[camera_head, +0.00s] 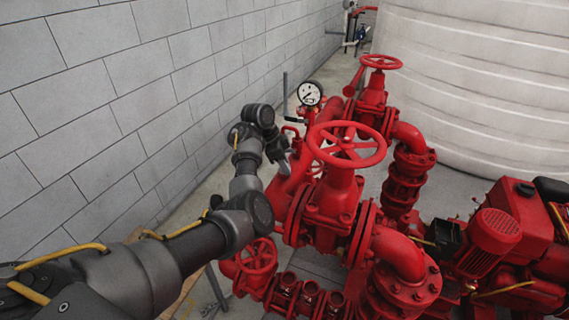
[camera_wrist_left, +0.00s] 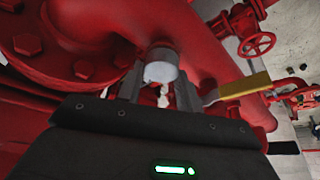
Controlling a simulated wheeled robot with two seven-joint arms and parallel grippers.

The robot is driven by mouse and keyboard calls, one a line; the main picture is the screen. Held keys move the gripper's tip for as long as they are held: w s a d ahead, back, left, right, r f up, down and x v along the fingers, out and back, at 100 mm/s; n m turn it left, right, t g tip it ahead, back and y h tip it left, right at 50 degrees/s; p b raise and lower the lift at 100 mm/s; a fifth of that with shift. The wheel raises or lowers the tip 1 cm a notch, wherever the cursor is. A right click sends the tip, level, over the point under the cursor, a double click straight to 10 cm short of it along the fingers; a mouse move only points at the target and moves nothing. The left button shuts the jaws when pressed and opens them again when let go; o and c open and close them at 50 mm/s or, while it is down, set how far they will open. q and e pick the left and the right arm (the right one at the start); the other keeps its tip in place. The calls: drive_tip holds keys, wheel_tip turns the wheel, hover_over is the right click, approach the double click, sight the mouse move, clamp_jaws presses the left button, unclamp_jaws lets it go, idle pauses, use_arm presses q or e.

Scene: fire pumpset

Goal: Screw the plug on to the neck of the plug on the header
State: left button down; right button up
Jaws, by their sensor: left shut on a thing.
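The plug (camera_wrist_left: 161,72) is a light grey round piece between the fingertips of my left gripper (camera_wrist_left: 159,88) in the left wrist view. The gripper is shut on it. The plug sits against or very close to the red header (camera_wrist_left: 205,50); I cannot tell whether it is threaded on the neck, which is mostly hidden behind it. In the head view my left gripper (camera_head: 284,155) reaches the left side of the red header pipe (camera_head: 296,178), and the plug is too small to make out there. My right gripper is not in view.
A yellow-handled lever (camera_wrist_left: 245,87) is close to the right of the fingers. A pressure gauge (camera_head: 310,93) and a red handwheel (camera_head: 346,144) stand near the gripper. A grey block wall (camera_head: 100,100) runs along the left, and a red pump (camera_head: 495,232) is at right.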

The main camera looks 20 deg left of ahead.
use_arm(q)
drive_tip(key=m, duration=0.2)
drive_tip(key=m+g, duration=0.1)
drive_tip(key=m, duration=0.1)
drive_tip(key=shift+g+h, duration=0.3)
drive_tip(key=m+g, duration=0.1)
drive_tip(key=m, duration=0.2)
drive_tip(key=shift+f+m+g+b, duration=0.1)
drive_tip(key=shift+m+g+b, duration=0.25)
drive_tip(key=shift+m, duration=0.35)
